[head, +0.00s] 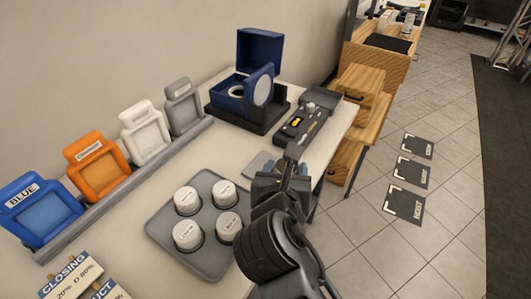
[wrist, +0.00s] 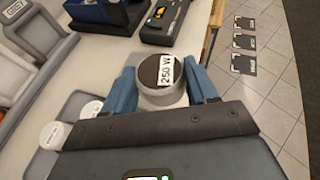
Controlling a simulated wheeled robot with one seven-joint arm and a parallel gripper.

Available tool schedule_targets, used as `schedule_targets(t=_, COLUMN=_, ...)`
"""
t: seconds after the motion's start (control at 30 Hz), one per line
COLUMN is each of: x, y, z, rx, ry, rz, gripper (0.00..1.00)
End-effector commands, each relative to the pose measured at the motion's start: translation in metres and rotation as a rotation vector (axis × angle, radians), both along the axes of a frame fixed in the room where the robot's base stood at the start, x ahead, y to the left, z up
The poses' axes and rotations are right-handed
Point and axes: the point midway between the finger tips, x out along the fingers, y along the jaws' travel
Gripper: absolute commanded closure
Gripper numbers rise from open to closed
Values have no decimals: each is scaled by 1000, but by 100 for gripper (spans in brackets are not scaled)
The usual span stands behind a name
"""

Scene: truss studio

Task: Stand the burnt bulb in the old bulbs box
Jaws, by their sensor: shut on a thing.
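My gripper (head: 280,172) is over the front right part of the table in the head view. In the wrist view its two blue fingers (wrist: 162,88) are shut on a short round bulb (wrist: 150,72) with a dark top and a white "250 W" label. The bulb's lower body looks pale and glassy. In the head view my gripper hides most of it. I cannot tell whether its base touches the table. No box with a readable old bulbs label shows; a small open grey box (head: 324,100) stands at the table's far right end.
A grey tray (head: 160,228) with several white-capped round pieces lies left of my gripper. An open blue housing (head: 262,52) and a black device (head: 300,128) with an orange display stand beyond. Coloured frames line the wall. Floor at right is free, with dark marked squares (head: 404,203).

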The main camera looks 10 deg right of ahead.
Motion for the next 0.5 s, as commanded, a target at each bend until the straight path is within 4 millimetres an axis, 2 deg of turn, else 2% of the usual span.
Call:
schedule_targets(t=0.03, x=-2, y=-14, z=-16, rx=-3, ry=10, rz=20, gripper=74)
schedule_targets(t=0.2, x=-7, y=-50, z=-63, rx=6, ry=24, rz=121, gripper=74)
schedule_targets(t=0.5, x=-21, y=-111, z=-127, rx=26, ry=15, rz=241, gripper=74)
